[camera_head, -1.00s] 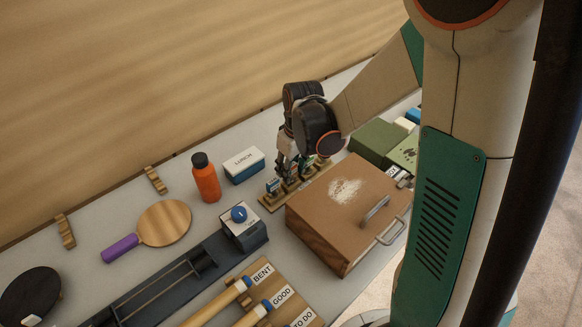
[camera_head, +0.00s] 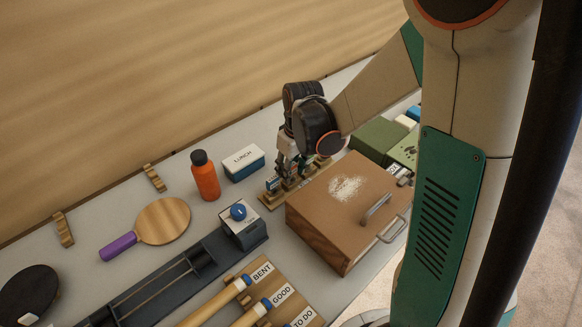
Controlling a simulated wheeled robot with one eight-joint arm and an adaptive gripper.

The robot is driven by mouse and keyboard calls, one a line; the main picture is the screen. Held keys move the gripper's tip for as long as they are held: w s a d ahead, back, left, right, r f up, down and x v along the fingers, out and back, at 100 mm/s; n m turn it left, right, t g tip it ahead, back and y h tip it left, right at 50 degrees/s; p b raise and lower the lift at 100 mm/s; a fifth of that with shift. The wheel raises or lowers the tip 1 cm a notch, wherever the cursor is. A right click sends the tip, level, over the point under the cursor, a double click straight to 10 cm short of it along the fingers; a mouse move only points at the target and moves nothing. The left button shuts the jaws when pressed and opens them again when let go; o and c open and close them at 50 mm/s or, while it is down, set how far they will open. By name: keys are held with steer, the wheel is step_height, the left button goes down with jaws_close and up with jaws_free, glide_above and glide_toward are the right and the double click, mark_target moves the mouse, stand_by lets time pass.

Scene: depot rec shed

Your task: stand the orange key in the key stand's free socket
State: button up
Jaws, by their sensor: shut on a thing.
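The key stand (camera_head: 267,204) is a long, narrow wooden base on the bench, between the lunch box and the brown case. Several small upright pieces stand along it, one with a pale and dark block at its left end. My gripper (camera_head: 287,178) points down over the middle of the stand, its fingers low among these pieces. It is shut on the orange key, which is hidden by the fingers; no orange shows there. The free socket cannot be made out, nor whether the key touches it.
The brown case (camera_head: 325,205) with a handle stands close in front of the stand. A lunch box (camera_head: 243,162) and an orange bottle (camera_head: 205,178) stand behind and left. Green boxes (camera_head: 378,141) lie to the right. A paddle (camera_head: 162,221) lies at left.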

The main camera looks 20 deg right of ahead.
steer(key=o, duration=1.1)
steer(key=shift+r, duration=0.1)
steer(key=shift+r+p, duration=3.25)
steer(key=shift+r, duration=1.2)
